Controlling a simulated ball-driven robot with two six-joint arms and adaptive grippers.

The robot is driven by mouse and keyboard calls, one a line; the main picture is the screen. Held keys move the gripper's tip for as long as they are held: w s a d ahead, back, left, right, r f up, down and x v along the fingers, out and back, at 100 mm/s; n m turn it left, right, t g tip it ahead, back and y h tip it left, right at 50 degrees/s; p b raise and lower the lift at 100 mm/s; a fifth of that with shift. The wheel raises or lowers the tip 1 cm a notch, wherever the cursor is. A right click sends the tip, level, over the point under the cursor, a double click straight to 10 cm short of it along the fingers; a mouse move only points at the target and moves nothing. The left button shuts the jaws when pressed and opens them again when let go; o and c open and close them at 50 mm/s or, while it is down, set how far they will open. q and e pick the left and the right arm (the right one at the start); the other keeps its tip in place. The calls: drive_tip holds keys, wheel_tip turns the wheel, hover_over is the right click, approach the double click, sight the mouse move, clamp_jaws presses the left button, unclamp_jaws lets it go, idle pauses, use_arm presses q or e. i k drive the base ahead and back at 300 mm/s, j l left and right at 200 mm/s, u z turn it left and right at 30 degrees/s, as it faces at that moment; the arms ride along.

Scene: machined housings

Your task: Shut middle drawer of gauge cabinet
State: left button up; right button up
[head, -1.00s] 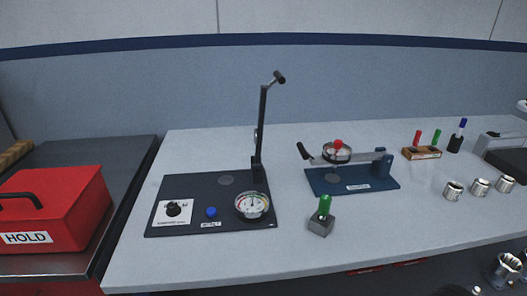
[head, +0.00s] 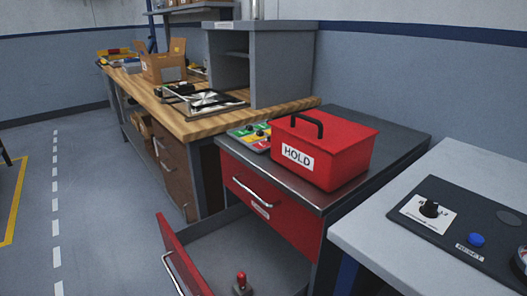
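The gauge cabinet (head: 400,142) stands at centre right, with a dark top and red drawer fronts. Its top drawer (head: 290,222) is shut and has a silver handle. Below it, a drawer (head: 176,246) is pulled far out toward the left, its red front and silver handle at the bottom of the view. This appears to be the middle drawer; anything lower is out of frame. A small part with a red knob (head: 241,280) stands in the open drawer. Neither of my grippers is in view.
A red HOLD box (head: 322,152) and a tray with coloured areas (head: 247,134) sit on the cabinet. A wooden workbench (head: 190,122) with a cardboard box (head: 164,67) stands behind. A pale table (head: 362,235) is at right. Floor at left is clear.

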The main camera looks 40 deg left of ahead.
sight(209, 255)
drive_tip(key=u, duration=1.9)
drive_tip(key=l+z, duration=0.1)
drive_tip(key=z, duration=0.4)
drive_tip(key=i+j, duration=0.05)
